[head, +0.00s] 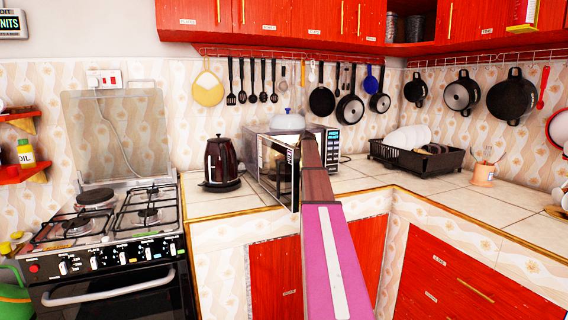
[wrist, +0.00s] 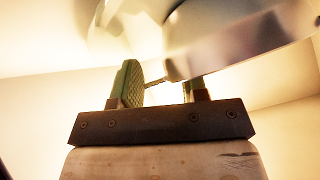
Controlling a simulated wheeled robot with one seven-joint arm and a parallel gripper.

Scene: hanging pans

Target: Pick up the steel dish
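The steel dish (head: 288,121), a pale shiny rounded piece with a small knob on top, sits on the microwave (head: 262,160) in the head view. In the wrist view the shiny dish (wrist: 225,40) fills the upper right, close beyond my fingers. My gripper (wrist: 160,78) has its two green-padded fingers apart, with a thin dark piece showing between them; I cannot tell whether it touches either finger. In the head view my arm reaches to the microwave beside the dish, and the fingers are hidden or too small to make out.
A dark kettle (head: 221,164) stands left of the microwave, and a gas stove (head: 110,222) further left. A black dish rack (head: 415,158) with plates is to the right. Pans and utensils hang on the wall behind. Red cabinets (head: 270,20) hang above.

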